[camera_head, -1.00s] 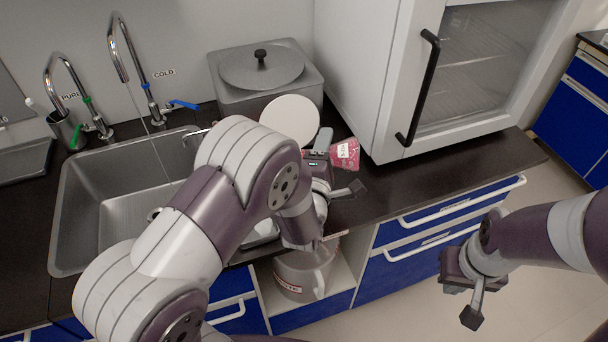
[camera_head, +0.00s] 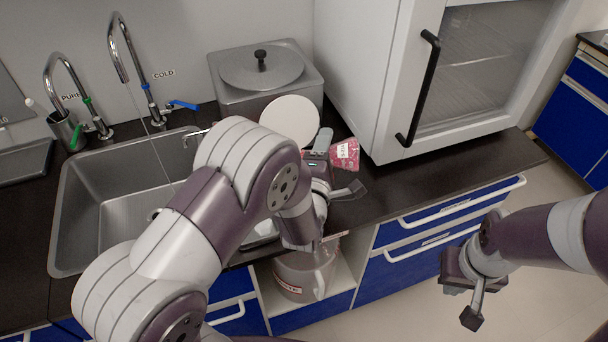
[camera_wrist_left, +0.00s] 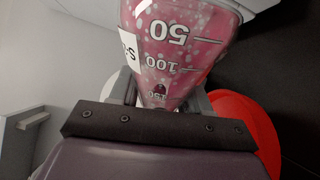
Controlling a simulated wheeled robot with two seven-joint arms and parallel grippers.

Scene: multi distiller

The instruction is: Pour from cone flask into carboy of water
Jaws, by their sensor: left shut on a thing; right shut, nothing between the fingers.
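The cone flask (camera_head: 346,154) with pink contents and a white label is held over the counter in front of the white cabinet. In the left wrist view the flask (camera_wrist_left: 180,40) shows close up, its volume marks upside down. My left gripper (camera_head: 332,172) is shut on the flask's narrower part. The flask's mouth is hidden. A translucent container (camera_head: 303,278) with a red-and-white label stands on the low shelf below the gripper; I cannot tell whether it is the carboy. My right gripper (camera_head: 474,297) is shut and empty, over the floor at the right.
A sink (camera_head: 120,205) with taps is at the left. A lidded metal bath (camera_head: 262,80) and a white round disc (camera_head: 290,121) stand behind my left arm. The white cabinet (camera_head: 395,100) stands close by the flask. A red round thing (camera_wrist_left: 250,115) shows in the wrist view.

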